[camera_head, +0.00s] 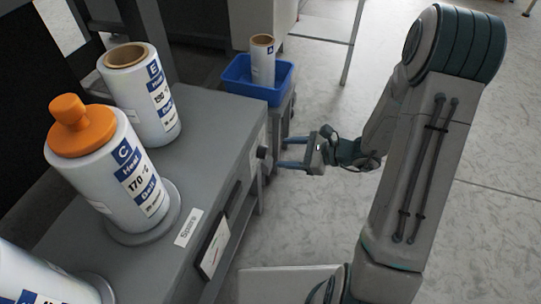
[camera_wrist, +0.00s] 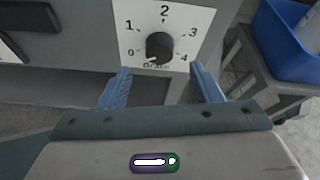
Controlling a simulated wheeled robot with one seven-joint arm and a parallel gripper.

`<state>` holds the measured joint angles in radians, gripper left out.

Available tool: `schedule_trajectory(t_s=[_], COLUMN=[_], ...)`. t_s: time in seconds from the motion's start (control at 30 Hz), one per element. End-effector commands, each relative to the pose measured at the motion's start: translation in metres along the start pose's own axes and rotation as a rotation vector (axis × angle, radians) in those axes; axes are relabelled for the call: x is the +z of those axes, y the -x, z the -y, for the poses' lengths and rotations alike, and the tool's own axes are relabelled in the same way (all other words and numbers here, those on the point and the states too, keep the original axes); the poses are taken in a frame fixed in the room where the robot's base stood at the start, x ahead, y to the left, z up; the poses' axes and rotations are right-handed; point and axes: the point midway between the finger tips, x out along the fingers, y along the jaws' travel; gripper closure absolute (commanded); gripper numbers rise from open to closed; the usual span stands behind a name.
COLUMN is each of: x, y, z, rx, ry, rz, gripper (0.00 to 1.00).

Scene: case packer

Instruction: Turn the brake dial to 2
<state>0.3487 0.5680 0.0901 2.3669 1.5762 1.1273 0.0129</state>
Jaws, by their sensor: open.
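The brake dial (camera_wrist: 159,46) is a dark round knob on a white plate (camera_wrist: 196,20) marked 0 to 4, with 2 at the top. I cannot tell for sure which number its pointer marks. In the head view the knob (camera_head: 263,152) sticks out from the side of the grey machine. My gripper (camera_head: 281,153) is open and empty, just right of the knob and facing it. In the wrist view my gripper's blue fingers (camera_wrist: 161,70) are spread wide, below and to either side of the knob, and appear apart from it.
The grey machine top (camera_head: 215,118) carries white label rolls, one (camera_head: 118,165) with an orange cap. A blue bin (camera_head: 240,84) with another roll (camera_head: 262,62) stands on a low stand beyond the dial. A dark handle (camera_wrist: 28,28) is left of the dial. Open floor (camera_head: 310,215) lies right.

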Motion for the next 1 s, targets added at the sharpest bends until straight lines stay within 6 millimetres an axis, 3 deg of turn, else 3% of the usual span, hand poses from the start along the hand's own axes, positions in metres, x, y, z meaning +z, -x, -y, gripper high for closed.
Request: schedule_trajectory(t_s=[0.1,0.3,0.73,0.9,1.0], x=[-0.003,-0.001,0.0,0.0,0.0], y=[-0.026,-0.052,-0.061,-0.061,-0.06], z=[-0.001,-0.001,0.0,0.0,0.0], rx=[0.003,0.002,0.0,0.0,0.0], ry=[0.002,0.002,0.001,0.001,0.001], rz=[0.001,0.0,0.0,0.0,0.0], gripper=[0.42,0.42,0.42,0.86,0.86])
